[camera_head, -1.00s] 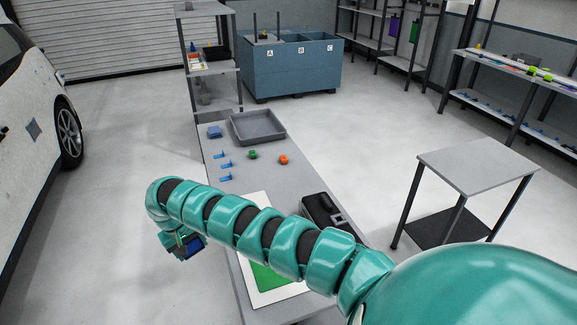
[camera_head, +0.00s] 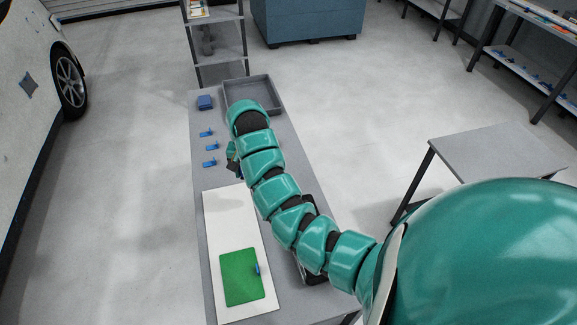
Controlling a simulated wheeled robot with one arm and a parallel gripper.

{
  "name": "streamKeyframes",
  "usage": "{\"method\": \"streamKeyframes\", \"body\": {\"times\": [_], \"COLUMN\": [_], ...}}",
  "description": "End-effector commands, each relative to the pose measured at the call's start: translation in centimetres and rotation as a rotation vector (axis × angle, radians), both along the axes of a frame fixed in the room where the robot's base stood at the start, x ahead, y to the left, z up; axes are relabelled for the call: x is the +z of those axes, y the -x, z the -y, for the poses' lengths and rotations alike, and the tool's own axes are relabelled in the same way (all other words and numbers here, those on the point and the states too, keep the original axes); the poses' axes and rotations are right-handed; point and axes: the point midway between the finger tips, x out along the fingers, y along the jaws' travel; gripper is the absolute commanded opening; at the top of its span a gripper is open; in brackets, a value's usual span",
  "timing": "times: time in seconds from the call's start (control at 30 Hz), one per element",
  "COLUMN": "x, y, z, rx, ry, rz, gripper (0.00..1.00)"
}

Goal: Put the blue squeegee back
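A small blue tool (camera_head: 257,268), possibly the squeegee, lies at the right edge of the green sheet (camera_head: 240,285) on the white panel (camera_head: 222,212). Several similar small blue pieces stand in a row on the grey table's left side, one of them here (camera_head: 212,146); I cannot tell their exact kind. My gripper (camera_head: 234,165) hangs at the end of my teal arm, right of this row and beyond the white panel. It is mostly hidden by the arm, so its fingers and anything in them cannot be made out.
A grey tray (camera_head: 262,88) and a blue block (camera_head: 205,102) stand at the table's far end. A black case is mostly hidden under my arm. A shelf rack stands behind the table. A grey side table (camera_head: 495,155) stands at right. The floor between is clear.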

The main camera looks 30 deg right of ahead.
Motion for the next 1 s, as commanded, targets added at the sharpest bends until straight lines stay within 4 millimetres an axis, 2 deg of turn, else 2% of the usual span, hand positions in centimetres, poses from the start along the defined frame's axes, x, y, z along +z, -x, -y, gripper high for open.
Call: {"method": "streamKeyframes", "body": {"times": [0.2,0.4,0.77,1.0], "x": [-0.4,-1.9,-2.6,-3.4], "y": [0.5,-0.3,-1.2,-2.4], "z": [0.8,3.0,4.9,7.1], "rx": [-0.030,-0.031,-0.031,-0.029], "ry": [-0.004,0.003,0.001,-0.005], "rz": [0.002,0.001,0.001,0.000], "gripper": [0.45,0.45,0.45,0.45]}}
